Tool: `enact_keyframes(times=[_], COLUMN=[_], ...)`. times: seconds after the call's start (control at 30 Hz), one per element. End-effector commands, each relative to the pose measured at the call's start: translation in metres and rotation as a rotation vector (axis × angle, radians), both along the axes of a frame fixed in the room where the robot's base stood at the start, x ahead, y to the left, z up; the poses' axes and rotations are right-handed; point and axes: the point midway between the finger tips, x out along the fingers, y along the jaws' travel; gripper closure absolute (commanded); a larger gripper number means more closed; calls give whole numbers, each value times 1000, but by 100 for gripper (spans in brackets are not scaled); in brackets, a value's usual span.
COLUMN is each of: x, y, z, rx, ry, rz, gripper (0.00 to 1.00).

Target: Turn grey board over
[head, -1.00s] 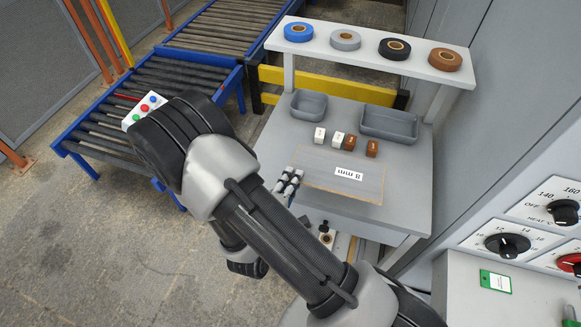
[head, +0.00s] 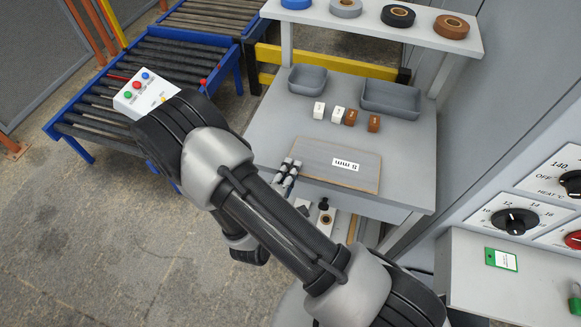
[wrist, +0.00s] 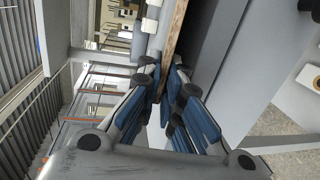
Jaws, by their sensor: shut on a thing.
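The grey board (head: 325,160) is a thin rectangle with brown edges and a white "8 mm" label, at the front of the grey worktable (head: 270,125). My gripper (head: 291,168) is at its left edge, shut on it. In the wrist view the board's narrow brown edge (wrist: 174,30) runs up from between the blue-padded fingers (wrist: 166,88). I cannot tell whether the board lies flat or is slightly raised. Its underside is hidden.
Two white blocks (head: 329,112) and two brown blocks (head: 362,120) stand behind the board, with two grey bins (head: 390,98) farther back. Tape rolls (head: 398,16) line the raised shelf. A roller conveyor (head: 110,115) with a button box stands left. A dial panel (head: 540,215) is at right.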

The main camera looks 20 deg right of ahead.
Motion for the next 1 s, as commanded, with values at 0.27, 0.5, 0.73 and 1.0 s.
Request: enact_keyframes(times=[0.27,0.5,0.73,1.0], x=[0,0,0,0], y=[0,0,0,0], z=[1,-1,-4,-3], rx=[-1,-1,-1,-1], ry=[-1,0,0,-1], rz=[0,0,0,0], gripper=[100,100,100,76])
